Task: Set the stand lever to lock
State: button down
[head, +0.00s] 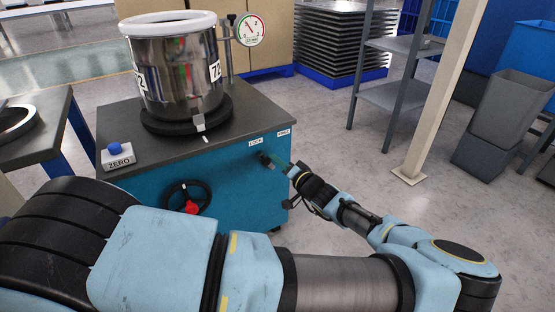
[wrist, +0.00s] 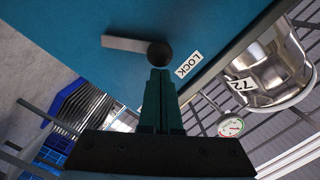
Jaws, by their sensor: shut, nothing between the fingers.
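The stand (head: 228,190) is a blue-teal cabinet with a dark top. White LOCK (head: 256,142) and FREE (head: 284,132) labels sit near the top right of its front. The stand lever (head: 266,158) is below them, small in the head view. In the wrist view the lever has a grey bar (wrist: 122,43) and a round black knob (wrist: 159,53), close beside the LOCK label (wrist: 188,65). My gripper (head: 289,168) is shut and empty. In the wrist view its fingertips (wrist: 160,74) are right at the knob; I cannot tell if they touch.
A metal pot marked 72 (head: 180,75) stands on the top, with a dial gauge (head: 249,30) behind. A ZERO button box (head: 116,155) is at the top's left corner. A handwheel with red knob (head: 191,207) is on the front. A beige post (head: 435,100) stands right.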

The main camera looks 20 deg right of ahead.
dwell(0.3)
jog(key=s+d+r, duration=0.3)
jog(key=s+d, duration=0.2)
jog(key=s, duration=0.4)
jog(key=shift+s+d, duration=0.3)
jog(key=shift+r, duration=0.1)
